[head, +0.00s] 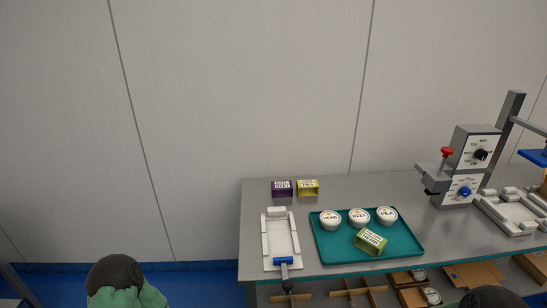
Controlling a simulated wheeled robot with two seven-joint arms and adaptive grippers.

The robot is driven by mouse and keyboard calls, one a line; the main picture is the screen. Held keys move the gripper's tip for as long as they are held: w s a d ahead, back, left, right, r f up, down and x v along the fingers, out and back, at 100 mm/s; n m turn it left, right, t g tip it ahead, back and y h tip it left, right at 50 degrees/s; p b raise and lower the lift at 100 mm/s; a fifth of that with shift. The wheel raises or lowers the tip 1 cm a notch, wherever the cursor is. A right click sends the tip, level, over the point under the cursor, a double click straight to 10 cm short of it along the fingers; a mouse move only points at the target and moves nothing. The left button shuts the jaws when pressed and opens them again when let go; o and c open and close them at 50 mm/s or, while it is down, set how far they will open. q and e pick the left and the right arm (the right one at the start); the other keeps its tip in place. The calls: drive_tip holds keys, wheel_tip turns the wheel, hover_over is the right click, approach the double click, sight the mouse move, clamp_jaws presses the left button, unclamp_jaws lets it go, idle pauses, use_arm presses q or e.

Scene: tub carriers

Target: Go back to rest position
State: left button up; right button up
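Neither of my grippers shows in the head view. Dark rounded parts, one with green on it, show at the bottom left and bottom right edges; they look like parts of my arms, and no fingers can be seen. The grey worktable (300,228) stands to the right of centre. On it a teal tray (405,247) holds three round white tubs (330,220) with printed lids and a green carton sleeve (370,241) lying tilted in front of them.
A purple sleeve (282,188) and a yellow sleeve (308,187) stand at the back left. A white fixture (268,239) with a blue-handled part lies left of the tray. A grey machine (470,165) stands at the right. Cardboard carriers (475,274) lie below the tabletop.

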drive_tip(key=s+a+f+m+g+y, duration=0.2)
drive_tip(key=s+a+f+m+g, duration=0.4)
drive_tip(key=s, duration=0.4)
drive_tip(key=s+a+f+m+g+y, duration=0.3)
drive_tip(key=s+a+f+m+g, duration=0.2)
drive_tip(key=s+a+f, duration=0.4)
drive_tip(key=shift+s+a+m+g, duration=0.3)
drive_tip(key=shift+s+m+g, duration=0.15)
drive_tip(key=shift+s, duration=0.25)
